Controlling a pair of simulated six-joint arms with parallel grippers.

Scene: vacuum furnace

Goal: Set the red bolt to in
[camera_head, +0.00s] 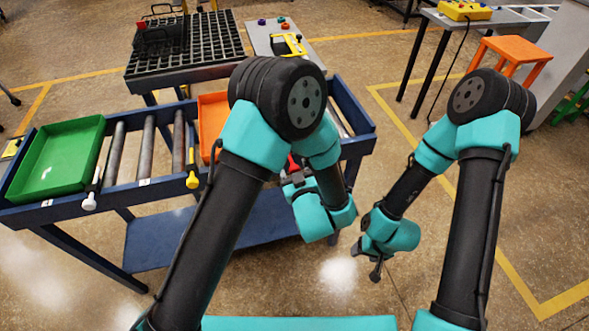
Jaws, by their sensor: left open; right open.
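The red bolt (293,163) is on the front rail of the blue roller table, and only a small part of it shows beside my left arm. My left gripper (291,178) is at that front rail, close to the red bolt. It is open, but its fingertips are small and partly hidden, so I cannot tell whether they touch or surround the bolt. My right gripper (377,271) is open and empty, pointing down over bare floor to the right of the table.
A yellow bolt (192,180) and a white bolt (90,201) sit along the same rail. A green tray (60,190) and a partly hidden orange tray (211,101) rest on the table. A black grid rack (185,71) stands behind.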

